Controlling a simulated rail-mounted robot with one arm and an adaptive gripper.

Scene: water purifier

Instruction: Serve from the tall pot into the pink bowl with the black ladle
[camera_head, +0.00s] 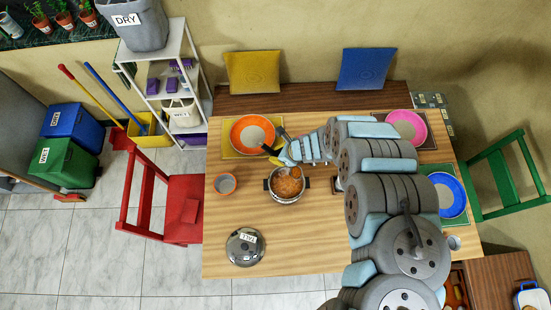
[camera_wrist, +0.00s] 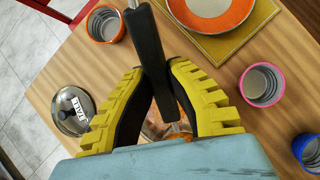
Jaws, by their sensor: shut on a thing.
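The tall pot (camera_head: 271,185) stands on the wooden table in the head view, uncovered, with orange-brown food inside. Its lid (camera_head: 245,247), labelled TALL, lies on the table nearer the front; it also shows in the wrist view (camera_wrist: 73,112). My gripper (camera_wrist: 157,75) is shut on the black handle of the ladle (camera_wrist: 146,42), between its yellow fingers. In the head view my gripper (camera_head: 276,153) is just above the pot's back rim. The ladle's head is hard to make out; the pot is mostly hidden in the wrist view. The pink bowl (camera_head: 422,126) sits at the table's back right.
An orange-rimmed plate (camera_head: 239,133) on a yellow mat lies at the back left. An orange cup (camera_head: 225,184) stands left of the pot. A blue bowl (camera_head: 462,195) is on the right. My arm covers the table's middle right.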

